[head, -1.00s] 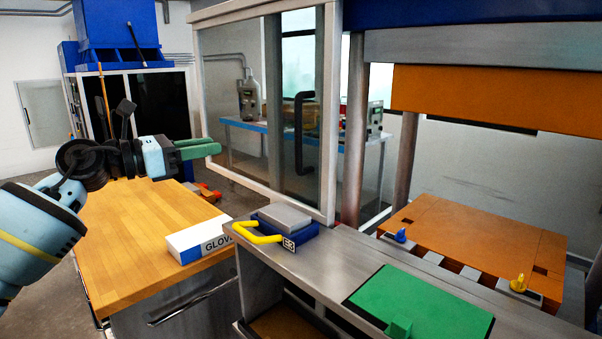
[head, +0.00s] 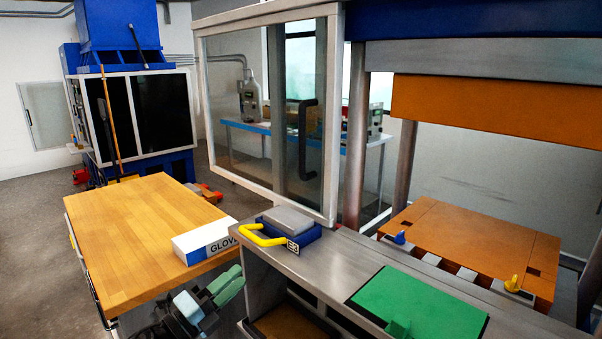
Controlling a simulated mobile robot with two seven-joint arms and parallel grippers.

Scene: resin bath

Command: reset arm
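My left gripper (head: 230,284) shows at the bottom of the head view, with green fingers pointing up and to the right. It is low in front of the wooden-topped bench (head: 135,235), beside the left end of the grey metal counter (head: 345,262). Nothing shows between its fingers, but their gap is too small to judge. Most of my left arm is below the picture's edge.
A glove box (head: 205,240) lies on the bench corner. A blue block with a yellow handle (head: 262,238) and a green plate (head: 420,305) are on the counter. A framed glass door (head: 235,100) stands behind. An orange-bedded press (head: 470,235) is at right.

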